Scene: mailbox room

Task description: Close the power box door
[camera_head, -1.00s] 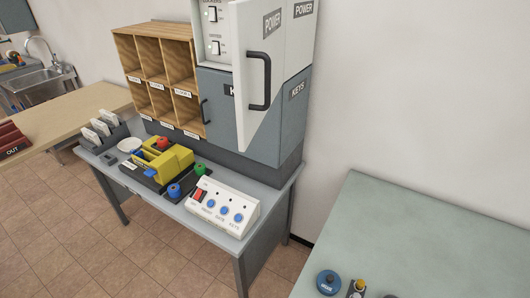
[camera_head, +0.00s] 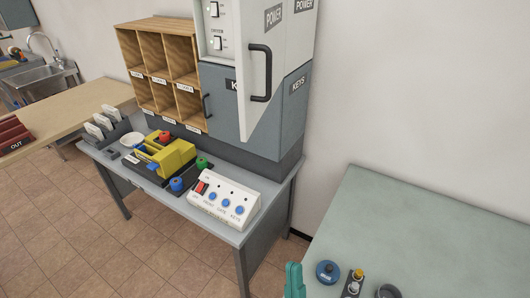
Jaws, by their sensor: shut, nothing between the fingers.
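The power box (camera_head: 217,28) is the white upper part of the cabinet against the wall, and its inner panel with switches shows. Its white door (camera_head: 283,60) stands open, swung out from the box, with a POWER label and a black vertical handle (camera_head: 268,73) facing me. The door's lower part overlaps the grey keys cabinet in the picture. What I take to be my gripper (camera_head: 294,266) is a teal tip at the bottom edge, shut and empty, well below and apart from the door. The rest of it is cut off.
Below the cabinet, a grey desk (camera_head: 225,231) holds a white button panel (camera_head: 224,205) and a yellow device (camera_head: 172,157). Wooden pigeonholes (camera_head: 161,72) stand left of the box. A pale green table (camera_head: 410,235) with small round items is at right. Wall space right of the door is clear.

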